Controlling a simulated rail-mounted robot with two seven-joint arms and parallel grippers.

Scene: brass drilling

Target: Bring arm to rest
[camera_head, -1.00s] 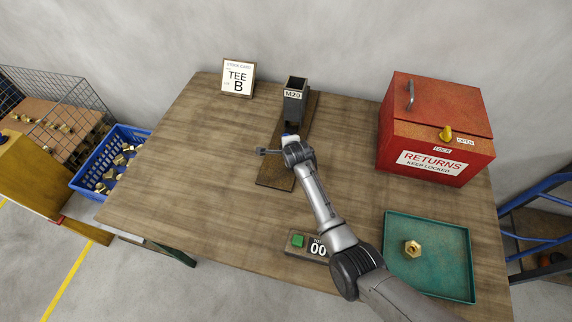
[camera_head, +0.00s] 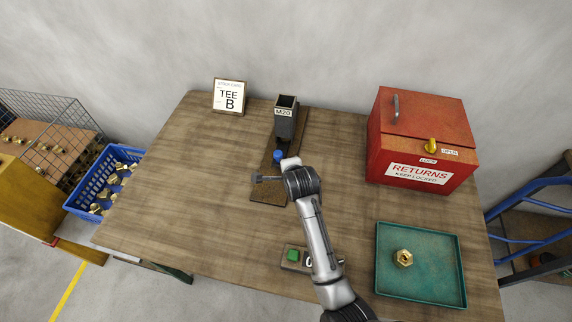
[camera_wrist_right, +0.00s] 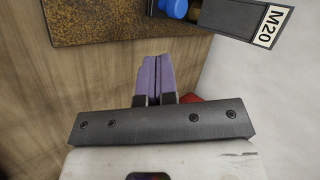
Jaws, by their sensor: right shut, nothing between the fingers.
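My right arm (camera_head: 315,240) reaches up from the lower edge of the head view over the table. My right gripper (camera_wrist_right: 156,70) shows purple fingers in the wrist view, shut against each other with nothing between them. In the head view the wrist hides the fingers. My left gripper is not in view.
A red returns box (camera_head: 415,140) stands at the right. A green tray (camera_head: 440,285) holds a brass nut (camera_head: 403,258). A counter with a green button (camera_head: 293,255) sits near my forearm. A TEE B card (camera_head: 229,97) stands at the back left.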

